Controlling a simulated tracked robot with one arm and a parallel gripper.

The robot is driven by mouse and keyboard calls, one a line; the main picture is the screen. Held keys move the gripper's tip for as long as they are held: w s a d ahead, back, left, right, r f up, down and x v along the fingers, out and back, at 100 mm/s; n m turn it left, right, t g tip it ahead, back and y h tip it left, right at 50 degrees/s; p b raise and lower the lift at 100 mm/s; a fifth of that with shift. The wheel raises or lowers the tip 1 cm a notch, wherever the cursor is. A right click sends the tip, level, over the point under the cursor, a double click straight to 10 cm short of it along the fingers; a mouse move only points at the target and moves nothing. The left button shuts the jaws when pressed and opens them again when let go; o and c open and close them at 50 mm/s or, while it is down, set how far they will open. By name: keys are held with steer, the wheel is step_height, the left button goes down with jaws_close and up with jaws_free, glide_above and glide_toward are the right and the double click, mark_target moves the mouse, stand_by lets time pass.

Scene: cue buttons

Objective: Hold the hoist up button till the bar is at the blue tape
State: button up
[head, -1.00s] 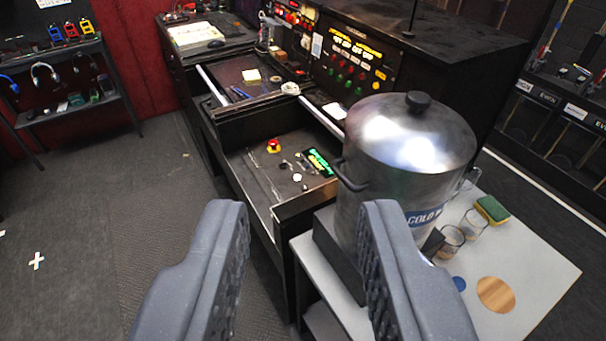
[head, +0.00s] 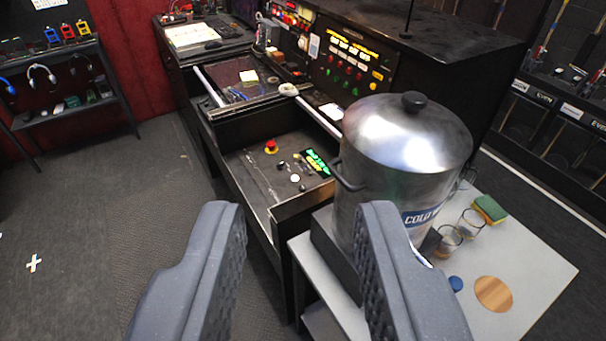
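My gripper (head: 301,212) is open and empty, its two dark grey fingers wide apart in the foreground. Behind stands a black control panel (head: 352,62) with rows of lit red, green, yellow and white buttons. The labels are too small to read, so I cannot tell which button is hoist up. I cannot make out the bar or the blue tape.
A large steel urn (head: 405,150) stands on a pale side table (head: 540,265) at the right, close to the drawer. Glasses (head: 450,240), a green sponge (head: 490,208) and a round wooden coaster (head: 493,294) are on that table. Open floor (head: 90,240) lies at the left.

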jaws_close()
stand_by(1.6)
